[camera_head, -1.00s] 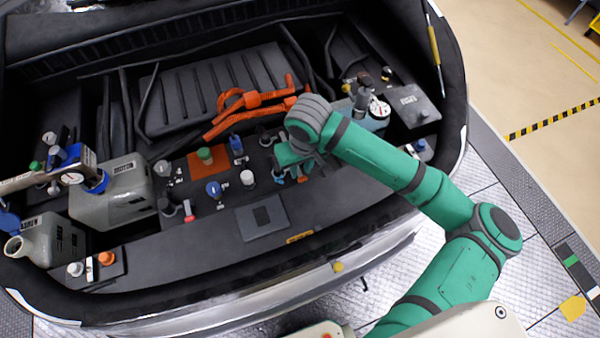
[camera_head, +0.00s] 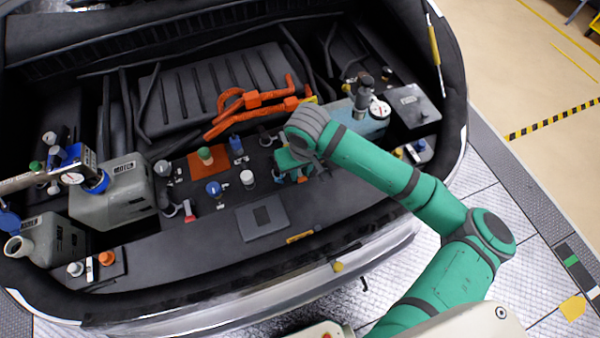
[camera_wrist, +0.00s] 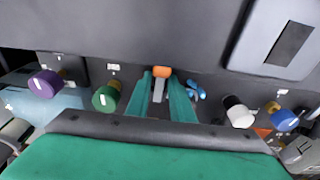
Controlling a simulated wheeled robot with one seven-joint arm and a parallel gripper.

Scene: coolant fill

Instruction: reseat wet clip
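My gripper (camera_wrist: 161,76) reaches into the engine bay. In the wrist view its two green fingers stand apart, with a small orange-topped piece (camera_wrist: 161,73) between their tips and a grey part below it. I cannot tell whether the fingers press on this piece or only flank it. A small blue fitting (camera_wrist: 195,91) lies just right of the right finger. In the head view my gripper (camera_head: 291,170) is over the front deck, right of the white cap (camera_head: 247,177); the wrist hides part of this spot. I cannot make out a clip for certain or any wetness.
A green knob (camera_wrist: 107,96) and a purple knob (camera_wrist: 45,83) stand left in the wrist view, a white cap (camera_wrist: 238,111) and blue knob (camera_wrist: 284,120) right. Orange cables (camera_head: 250,103) lie behind the gripper. Grey jugs (camera_head: 112,192) stand at far left in the head view.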

